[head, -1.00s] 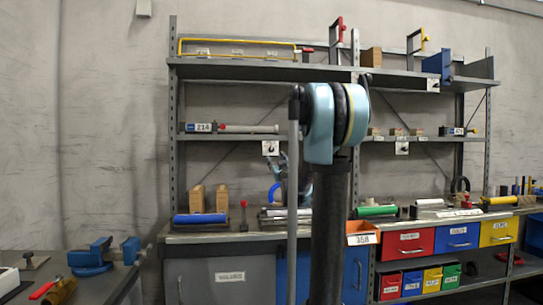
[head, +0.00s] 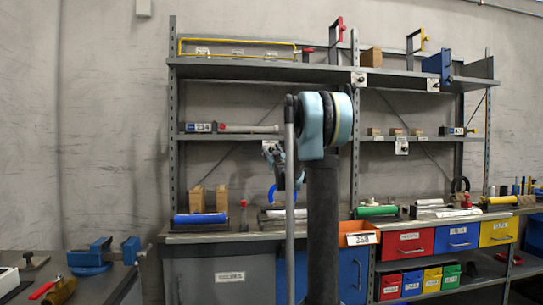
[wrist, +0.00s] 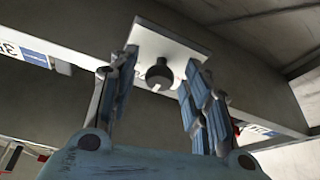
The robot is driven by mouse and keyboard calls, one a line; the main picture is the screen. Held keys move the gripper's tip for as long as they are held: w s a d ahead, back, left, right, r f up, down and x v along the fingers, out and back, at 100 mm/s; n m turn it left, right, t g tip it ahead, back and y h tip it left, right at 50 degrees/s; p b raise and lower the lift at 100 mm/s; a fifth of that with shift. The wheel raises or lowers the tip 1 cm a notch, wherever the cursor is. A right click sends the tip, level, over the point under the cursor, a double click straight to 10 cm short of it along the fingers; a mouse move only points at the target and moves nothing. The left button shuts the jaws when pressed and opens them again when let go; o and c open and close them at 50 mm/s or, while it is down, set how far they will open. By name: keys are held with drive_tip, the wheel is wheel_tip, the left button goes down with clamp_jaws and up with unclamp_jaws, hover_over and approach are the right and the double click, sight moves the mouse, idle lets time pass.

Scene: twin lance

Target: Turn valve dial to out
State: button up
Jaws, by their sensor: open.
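A dark round dial (wrist: 159,76) with a light pointer mark sits on a white square plate (wrist: 165,42) on a shelf edge in the wrist view. Its small lettering is not readable. My gripper (wrist: 161,66) is open, with its two ridged fingers on either side of the dial and nothing held. Contact with the dial cannot be told. In the head view my gripper (head: 274,154) is up at the middle shelf, where it partly covers a white dial plate (head: 268,146).
Other dial plates show on the upper shelf edge (head: 358,79) and the middle shelf edge to the right (head: 401,148). A grey shelf rack (head: 174,100) stands over a workbench with a blue roller (head: 200,218). A blue vise (head: 92,256) stands at left.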

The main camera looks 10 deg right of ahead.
clamp_jaws()
drive_tip(key=shift+d+n, duration=0.1)
drive_tip(key=shift+n, duration=0.4)
drive_tip(key=n+g+y, duration=0.1)
drive_tip(key=n, duration=0.3)
drive_tip(key=n+g+y, duration=0.1)
drive_tip(key=n+y, duration=0.1)
drive_tip(key=n, duration=0.3)
drive_tip(key=n+g+y, duration=0.1)
drive_tip(key=n+g, duration=0.1)
drive_tip(key=n, duration=0.3)
drive_tip(key=shift+s+r+y, duration=0.1)
drive_tip(key=shift+r+y, duration=0.05)
drive_tip(key=shift+y, duration=0.25)
drive_tip(key=shift+n+g, duration=0.3)
drive_tip(key=shift+c, duration=0.3)
unclamp_jaws()
drive_tip(key=shift+o, duration=0.3)
